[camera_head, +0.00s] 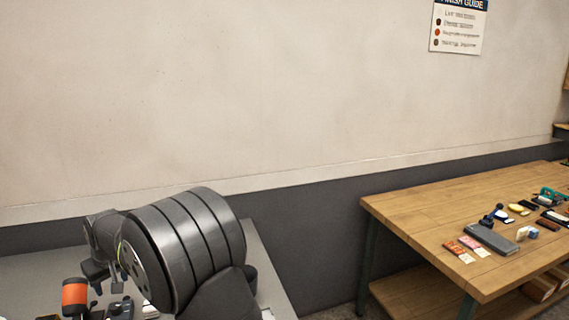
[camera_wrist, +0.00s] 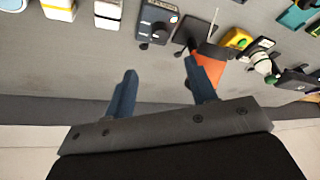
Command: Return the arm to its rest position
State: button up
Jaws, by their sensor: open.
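My arm rises at the lower left of the head view, over a grey bench (camera_head: 262,262). My gripper (camera_wrist: 160,68) shows in the wrist view with its two blue fingers apart and nothing between them. In the head view the gripper (camera_head: 97,272) is small and partly hidden by my own arm links. It hangs over the bench close to an orange and black object (camera_head: 75,296). In the wrist view an orange piece (camera_wrist: 207,70) lies just beyond the right finger, partly covered by it; I cannot tell whether they touch.
In the wrist view, a dark device with a knob (camera_wrist: 157,22), a yellow item (camera_wrist: 237,38) and other small things line the bench. A wooden table (camera_head: 420,215) with a grey block (camera_head: 490,239) and several small items stands at right. The wall above is clear, bearing a poster (camera_head: 459,27).

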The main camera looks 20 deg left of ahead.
send_near(116, 305)
jog(key=x, duration=0.9)
jog(key=shift+s, duration=0.15)
jog(key=shift+r+n+g, duration=0.15)
jog(key=shift+n+g, duration=0.45)
jog(key=shift+n, duration=1.1)
jog(key=n+g, duration=0.1)
jog(key=n, duration=0.3)
jog(key=shift+w+g, duration=0.25)
jog(key=shift+g, duration=0.15)
jog(key=v, duration=0.8)
jog(key=shift+r+h, duration=0.3)
jog(key=shift+r, duration=0.1)
